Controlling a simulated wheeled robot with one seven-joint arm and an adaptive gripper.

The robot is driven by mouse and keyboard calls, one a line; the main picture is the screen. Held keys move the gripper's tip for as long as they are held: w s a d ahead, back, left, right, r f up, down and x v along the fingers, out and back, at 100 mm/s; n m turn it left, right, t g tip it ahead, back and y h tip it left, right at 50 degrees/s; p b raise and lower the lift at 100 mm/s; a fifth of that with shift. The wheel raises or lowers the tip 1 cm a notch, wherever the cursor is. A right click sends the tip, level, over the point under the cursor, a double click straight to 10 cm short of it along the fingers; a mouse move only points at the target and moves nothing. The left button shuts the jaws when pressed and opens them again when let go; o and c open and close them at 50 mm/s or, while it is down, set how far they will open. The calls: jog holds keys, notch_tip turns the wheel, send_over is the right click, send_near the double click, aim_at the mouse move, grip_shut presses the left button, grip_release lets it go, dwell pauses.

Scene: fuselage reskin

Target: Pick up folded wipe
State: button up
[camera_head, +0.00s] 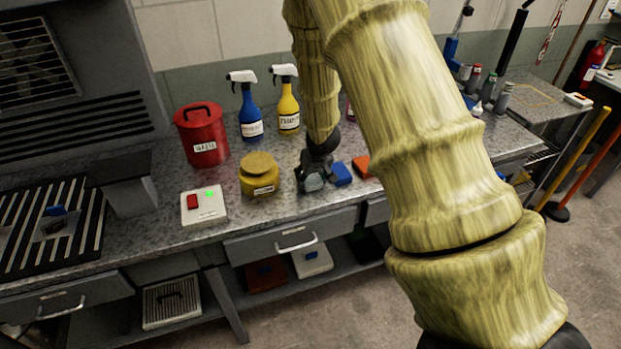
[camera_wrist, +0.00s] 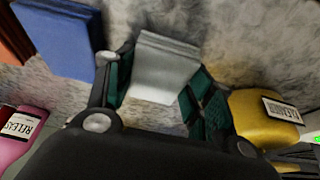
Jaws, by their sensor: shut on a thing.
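The folded wipe (camera_head: 314,183) is a small pale grey block on the workbench (camera_head: 290,204), in the middle of the head view. In the wrist view the wipe (camera_wrist: 162,66) is a light grey stack with layered edges. My gripper (camera_head: 312,178) is at the wipe, pointing down. In the wrist view my gripper (camera_wrist: 160,92) has its green-padded fingers on either side of the wipe, shut on it. Whether the wipe touches the bench or is just above it, I cannot tell.
A blue block (camera_head: 341,174) and an orange block (camera_head: 361,166) lie just right of the wipe. A yellow jar (camera_head: 260,177) stands close on the left, beyond it a white box with a red switch (camera_head: 203,206). A red waste can (camera_head: 202,135) and spray bottles (camera_head: 287,105) stand behind.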

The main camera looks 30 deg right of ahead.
aim_at(311, 178)
jog(key=shift+r, duration=0.15)
jog(key=shift+r+b, duration=0.5)
jog(key=shift+r, duration=1.05)
jog(key=s+a+r+b, duration=0.1)
jog(key=s+a+b, duration=0.4)
jog(key=s, duration=0.9)
jog(key=a, duration=0.2)
jog(key=shift+a+r, duration=0.3)
jog(key=shift+a, duration=0.05)
